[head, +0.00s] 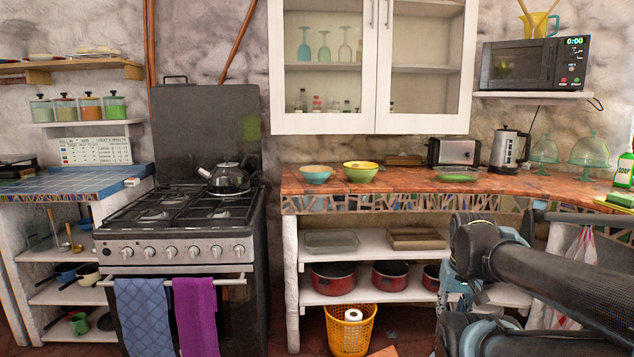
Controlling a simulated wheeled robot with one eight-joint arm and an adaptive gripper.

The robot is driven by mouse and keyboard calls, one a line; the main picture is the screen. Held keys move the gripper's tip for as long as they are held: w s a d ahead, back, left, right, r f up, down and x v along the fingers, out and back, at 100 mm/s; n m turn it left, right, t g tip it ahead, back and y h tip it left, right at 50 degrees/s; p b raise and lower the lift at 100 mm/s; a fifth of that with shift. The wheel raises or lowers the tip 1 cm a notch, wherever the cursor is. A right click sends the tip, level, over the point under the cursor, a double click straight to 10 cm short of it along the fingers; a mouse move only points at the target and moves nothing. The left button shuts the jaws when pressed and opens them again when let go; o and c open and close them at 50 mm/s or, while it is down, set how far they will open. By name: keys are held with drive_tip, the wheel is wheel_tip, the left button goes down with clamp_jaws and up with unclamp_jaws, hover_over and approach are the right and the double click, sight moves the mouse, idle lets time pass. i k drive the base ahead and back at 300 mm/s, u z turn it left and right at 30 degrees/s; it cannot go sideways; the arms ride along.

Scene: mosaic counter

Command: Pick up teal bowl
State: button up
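The teal bowl (316,175) sits upright on the mosaic counter (405,187), near its left end. A green and yellow bowl (360,173) stands close to its right. My arm shows at the lower right, well to the right of and nearer than the bowl. My gripper cannot be made out in the head view.
A stove (180,220) with a black kettle (228,177) stands left of the counter, across a gap. A toaster (454,152), a green dish (458,174) and an electric kettle (510,150) are farther right. A glass-door cabinet (376,70) hangs above.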

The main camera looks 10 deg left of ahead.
sight(314, 173)
drive_tip(key=z, duration=0.25)
drive_tip(key=i, duration=1.15)
drive_tip(key=u, duration=0.35)
